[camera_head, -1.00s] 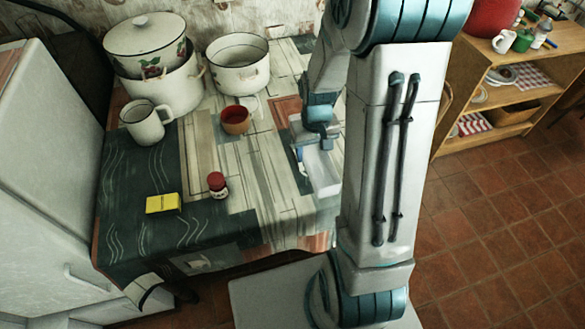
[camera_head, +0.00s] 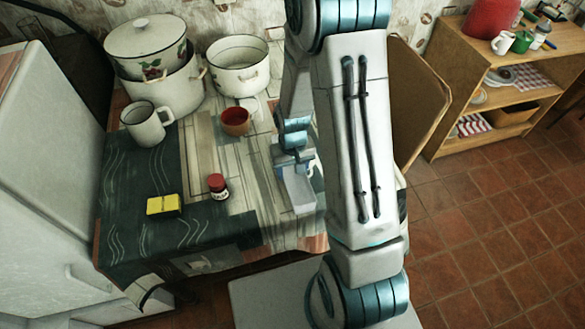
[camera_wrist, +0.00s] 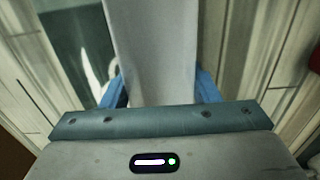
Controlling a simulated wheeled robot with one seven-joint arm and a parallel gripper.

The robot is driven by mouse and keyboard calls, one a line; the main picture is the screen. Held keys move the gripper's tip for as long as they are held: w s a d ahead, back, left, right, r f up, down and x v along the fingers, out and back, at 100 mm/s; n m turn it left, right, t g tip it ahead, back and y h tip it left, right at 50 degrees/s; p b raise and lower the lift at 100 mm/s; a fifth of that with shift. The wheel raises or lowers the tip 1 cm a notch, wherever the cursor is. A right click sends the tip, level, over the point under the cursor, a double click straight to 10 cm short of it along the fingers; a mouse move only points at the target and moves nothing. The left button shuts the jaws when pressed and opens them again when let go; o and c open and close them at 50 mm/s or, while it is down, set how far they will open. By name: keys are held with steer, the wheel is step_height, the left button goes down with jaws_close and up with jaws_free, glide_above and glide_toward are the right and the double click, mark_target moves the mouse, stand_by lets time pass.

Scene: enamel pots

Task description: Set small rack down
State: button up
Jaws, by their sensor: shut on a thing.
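My gripper (camera_head: 292,162) is over the right part of the table, shut on the small rack (camera_head: 300,192). The rack is a pale grey, box-like piece reaching from the gripper toward the table's front edge. In the wrist view the rack (camera_wrist: 152,50) is a plain pale slab between the two blue fingers of my gripper (camera_wrist: 160,88). My arm covers the area just right of it. I cannot tell whether the rack's underside touches the tabletop.
The patterned table (camera_head: 205,160) holds a red-lidded jar (camera_head: 218,188), a yellow box (camera_head: 164,205), a red-brown cup (camera_head: 236,121), a white mug (camera_head: 146,124), an open enamel pot (camera_head: 240,66) and a lidded pot (camera_head: 146,40).

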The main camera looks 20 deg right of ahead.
mark_target(293, 176)
steer(key=shift+f, duration=0.1)
steer(key=o, duration=0.6)
steer(key=shift+f, duration=0.1)
steer(key=o, duration=0.5)
steer(key=shift+c, duration=0.2)
steer(key=shift+r, duration=0.2)
step_height(293, 176, up, 12)
steer(key=s+r+t, duration=0.3)
steer(key=s+r, duration=1)
steer(key=s, duration=0.1)
steer(key=shift+r, duration=0.15)
steer(key=shift+w, duration=0.1)
